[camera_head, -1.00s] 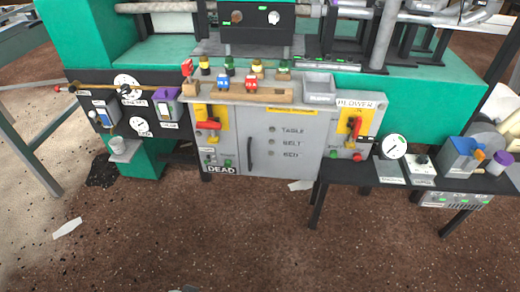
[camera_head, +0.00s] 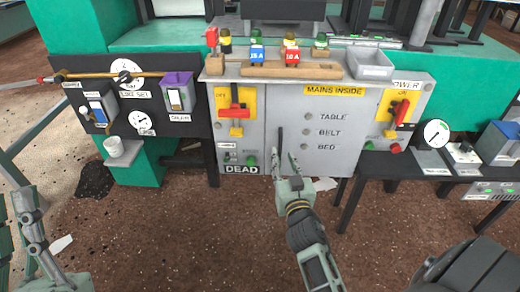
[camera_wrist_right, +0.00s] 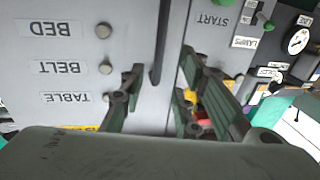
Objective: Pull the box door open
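The grey box (camera_head: 248,130) carries a door (camera_head: 310,160) labelled MAINS INSIDE, TABLE, BELT and BED, which looks closed. A dark vertical handle (camera_head: 280,138) runs along the door's left side. My right gripper (camera_head: 284,158) is at the handle's lower part and hides some of it. In the right wrist view, the handle (camera_wrist_right: 160,45) shows between the two spread fingers of my right gripper (camera_wrist_right: 160,75); I see no finger closed on it. Part of my left arm is at the lower left, and its finger state is unclear.
Red-handled switches (camera_head: 234,108) flank the door on yellow plates. A black side table (camera_head: 370,170) with gauges is at the right. The floor before the door is open.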

